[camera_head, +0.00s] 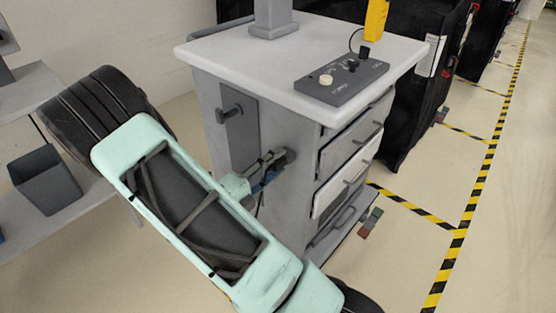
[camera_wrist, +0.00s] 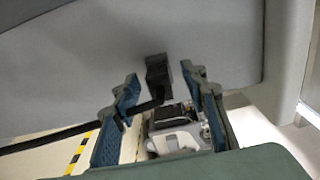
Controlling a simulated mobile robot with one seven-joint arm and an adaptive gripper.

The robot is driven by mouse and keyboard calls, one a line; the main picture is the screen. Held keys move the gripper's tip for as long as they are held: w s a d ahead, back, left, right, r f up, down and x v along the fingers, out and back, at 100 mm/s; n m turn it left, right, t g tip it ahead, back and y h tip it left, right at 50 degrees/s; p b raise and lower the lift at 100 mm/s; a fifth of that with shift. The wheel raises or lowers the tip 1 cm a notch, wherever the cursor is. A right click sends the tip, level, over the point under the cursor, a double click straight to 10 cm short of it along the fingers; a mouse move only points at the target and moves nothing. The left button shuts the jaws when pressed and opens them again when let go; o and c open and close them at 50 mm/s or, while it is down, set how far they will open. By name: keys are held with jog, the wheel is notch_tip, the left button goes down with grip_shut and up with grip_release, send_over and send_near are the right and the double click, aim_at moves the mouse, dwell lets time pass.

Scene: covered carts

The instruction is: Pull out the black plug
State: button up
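The black plug (camera_wrist: 158,72) shows in the wrist view against a grey surface, with a black cable running off to the left. My gripper (camera_wrist: 160,82) is open, its blue-padded fingers apart. The plug's block lies between and just beyond the fingertips in that view. I cannot tell whether either finger touches it. In the head view my gripper (camera_head: 277,165) is at the side of the grey cart (camera_head: 218,140), below a dark grey side bracket. The plug there is mostly hidden by the gripper and too small to make out.
The cart top (camera_head: 270,62) carries a control box (camera_head: 342,84) with knobs. Drawers (camera_head: 345,185) with handles are on its right face. A shelf with a dark bin (camera_head: 45,180) stands at left. Black covered carts (camera_head: 425,80) stand behind. Striped floor tape (camera_head: 470,205) runs at right.

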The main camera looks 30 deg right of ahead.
aim_at(266, 171)
grip_shut()
jog(key=shift+a, duration=0.1)
dwell(0.3)
jog(key=shift+p+v, duration=1.45)
jog(key=shift+v, duration=1.5)
